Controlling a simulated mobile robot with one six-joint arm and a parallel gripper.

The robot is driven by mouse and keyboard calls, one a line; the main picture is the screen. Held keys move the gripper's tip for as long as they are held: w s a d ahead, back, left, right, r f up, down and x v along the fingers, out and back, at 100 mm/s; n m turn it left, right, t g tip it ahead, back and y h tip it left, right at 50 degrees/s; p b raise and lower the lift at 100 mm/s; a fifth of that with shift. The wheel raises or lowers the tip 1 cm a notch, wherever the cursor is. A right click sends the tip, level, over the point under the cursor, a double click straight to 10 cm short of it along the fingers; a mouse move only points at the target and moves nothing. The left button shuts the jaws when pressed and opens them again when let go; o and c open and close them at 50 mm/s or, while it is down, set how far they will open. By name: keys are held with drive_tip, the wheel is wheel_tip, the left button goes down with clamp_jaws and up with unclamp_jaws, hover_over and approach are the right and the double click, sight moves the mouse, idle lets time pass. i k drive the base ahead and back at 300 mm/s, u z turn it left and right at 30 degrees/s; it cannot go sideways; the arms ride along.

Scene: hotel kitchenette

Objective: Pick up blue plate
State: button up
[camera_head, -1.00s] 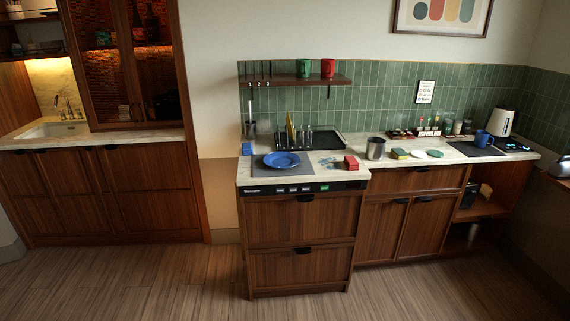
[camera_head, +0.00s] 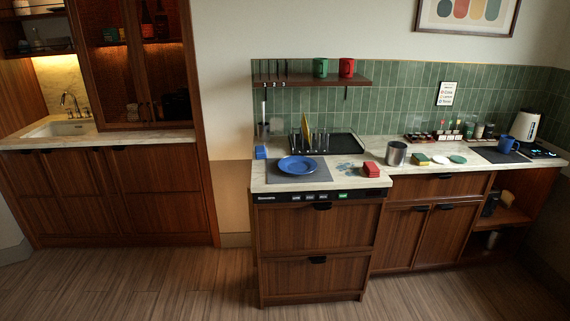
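The blue plate (camera_head: 297,166) lies flat on a dark grey mat (camera_head: 318,176) near the front left of the kitchenette counter. Nothing covers it. A small spot of light shows near its middle. My gripper is not in view, and no part of my arm shows.
On the counter, a red block (camera_head: 371,170) lies right of the mat, and a black dish rack (camera_head: 325,144) stands behind the plate. A metal pot (camera_head: 396,154), a sponge (camera_head: 421,160) and a blue mug (camera_head: 508,144) stand farther right. A wall shelf (camera_head: 315,80) hangs above. The wooden floor (camera_head: 150,278) in front is clear.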

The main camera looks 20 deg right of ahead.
sight(293, 165)
drive_tip(key=u, duration=0.3)
drive_tip(key=i, duration=0.7)
drive_tip(key=u, duration=0.8)
drive_tip(key=i, duration=0.65)
drive_tip(key=u, duration=0.35)
